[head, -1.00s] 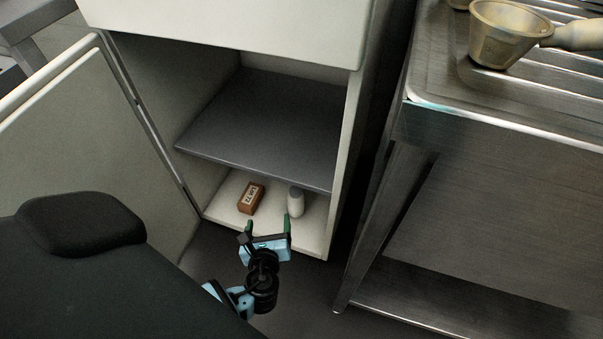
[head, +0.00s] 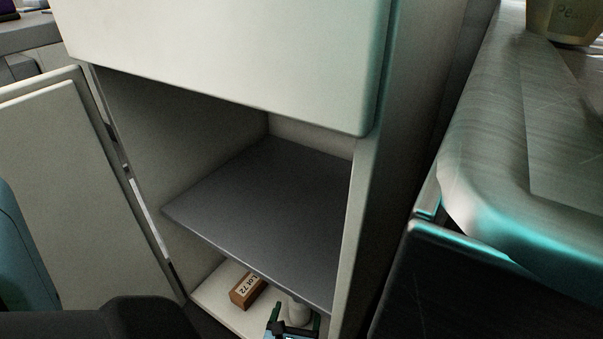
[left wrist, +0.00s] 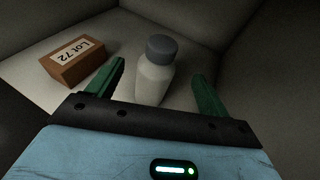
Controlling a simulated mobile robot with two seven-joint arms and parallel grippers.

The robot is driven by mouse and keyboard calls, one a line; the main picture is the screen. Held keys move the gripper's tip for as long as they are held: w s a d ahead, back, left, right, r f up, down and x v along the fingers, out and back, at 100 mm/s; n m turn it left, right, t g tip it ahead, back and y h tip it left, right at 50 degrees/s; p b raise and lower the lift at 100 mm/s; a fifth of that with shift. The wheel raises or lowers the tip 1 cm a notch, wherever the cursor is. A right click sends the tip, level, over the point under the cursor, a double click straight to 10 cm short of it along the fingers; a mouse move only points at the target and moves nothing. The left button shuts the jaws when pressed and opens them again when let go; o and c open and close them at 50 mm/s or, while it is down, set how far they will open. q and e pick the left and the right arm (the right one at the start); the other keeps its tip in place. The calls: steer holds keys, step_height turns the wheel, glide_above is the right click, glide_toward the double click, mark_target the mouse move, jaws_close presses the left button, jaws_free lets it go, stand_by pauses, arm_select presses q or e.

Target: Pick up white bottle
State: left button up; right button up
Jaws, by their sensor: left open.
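The white bottle (left wrist: 154,80) with a grey cap stands upright on the cabinet's bottom floor. It also shows in the head view (head: 298,312), partly hidden by the dark shelf and my gripper. My left gripper (left wrist: 160,85) is open, with one green finger on each side of the bottle in the left wrist view. I cannot tell whether the fingers touch it. The left gripper (head: 293,322) sits at the bottom edge of the head view. My right gripper is not in view.
A brown box labelled "Lot 72" (left wrist: 75,60) lies left of the bottle, and also shows in the head view (head: 248,290). A dark shelf (head: 275,210) hangs over both. The cabinet door (head: 75,180) is open at left. A metal counter (head: 490,190) stands at right.

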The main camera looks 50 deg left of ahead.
mark_target(298, 304)
arm_select(q)
steer(key=shift+w+a+f, duration=0.15)
steer(key=shift+w+a, duration=0.1)
steer(key=shift+w, duration=0.1)
steer(key=shift+w+a+f+b, duration=0.2)
steer(key=shift+w+a+b, duration=0.25)
steer(key=shift+b, duration=0.15)
steer(key=b+x, duration=0.2)
steer(key=x, duration=0.1)
steer(key=shift+w+a+r, duration=0.1)
steer(key=shift+a, duration=0.05)
steer(key=c, duration=0.6)
steer(key=shift+a, duration=0.1)
steer(key=c, duration=0.7)
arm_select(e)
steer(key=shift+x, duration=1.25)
arm_select(q)
steer(key=shift+o, duration=0.2)
steer(key=shift+r, duration=0.1)
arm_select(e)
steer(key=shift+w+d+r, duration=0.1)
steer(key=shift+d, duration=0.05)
